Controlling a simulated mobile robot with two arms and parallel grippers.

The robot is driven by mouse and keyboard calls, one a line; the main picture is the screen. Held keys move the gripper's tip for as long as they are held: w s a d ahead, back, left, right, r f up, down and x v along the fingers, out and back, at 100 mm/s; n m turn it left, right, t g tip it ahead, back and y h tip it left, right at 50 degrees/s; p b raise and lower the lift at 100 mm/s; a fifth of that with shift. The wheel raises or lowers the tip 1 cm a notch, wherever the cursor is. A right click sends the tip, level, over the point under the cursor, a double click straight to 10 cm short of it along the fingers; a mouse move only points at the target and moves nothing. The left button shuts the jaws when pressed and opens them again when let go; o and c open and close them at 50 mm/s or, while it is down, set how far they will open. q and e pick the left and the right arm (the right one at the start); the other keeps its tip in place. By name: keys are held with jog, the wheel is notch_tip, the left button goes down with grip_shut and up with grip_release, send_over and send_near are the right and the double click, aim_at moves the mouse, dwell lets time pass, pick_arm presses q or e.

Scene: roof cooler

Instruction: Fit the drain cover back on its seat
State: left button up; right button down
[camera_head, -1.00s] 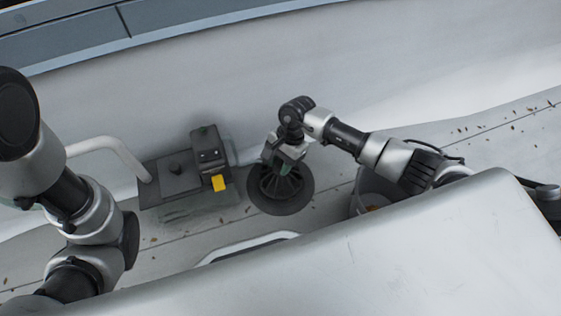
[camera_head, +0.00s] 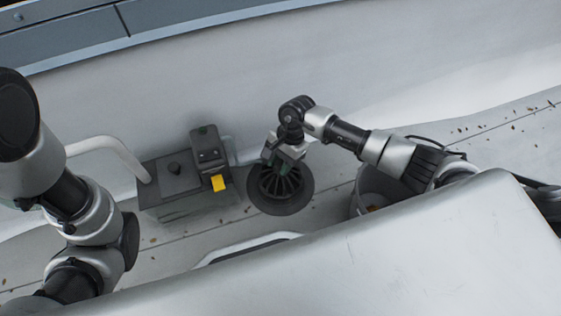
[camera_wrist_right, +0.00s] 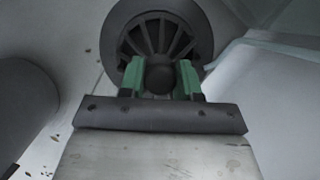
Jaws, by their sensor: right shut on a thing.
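The drain cover (camera_head: 284,186) is a dark, ribbed dome over a dark round seat (camera_head: 285,209) in the roof gutter. In the right wrist view the cover (camera_wrist_right: 157,36) shows radial ribs and a round knob, inside a dark ring (camera_wrist_right: 203,33). My right gripper (camera_head: 274,160) reaches down onto the cover from above. Its green fingers (camera_wrist_right: 174,78) are shut on the knob. The cover looks centred on the seat, but I cannot tell whether it is fully down. My left arm is at the left edge; its gripper is out of sight.
A dark box (camera_head: 170,180) with a yellow tag (camera_head: 218,183) stands left of the drain, near a pale bent pipe (camera_head: 112,146). A grey bucket (camera_head: 371,188) stands to the right, partly behind my arm. Leaves (camera_head: 483,126) lie along the gutter. A pale wall rises behind.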

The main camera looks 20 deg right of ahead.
jog(key=shift+f+b, duration=1.15)
jog(key=shift+f, duration=0.1)
dwell(1.1)
jog(key=shift+c, duration=1.1)
grip_release()
jog(key=shift+r, duration=0.1)
jog(key=shift+r+p, duration=2.35)
jog(key=shift+r, duration=0.65)
jog(key=shift+s+f, duration=0.1)
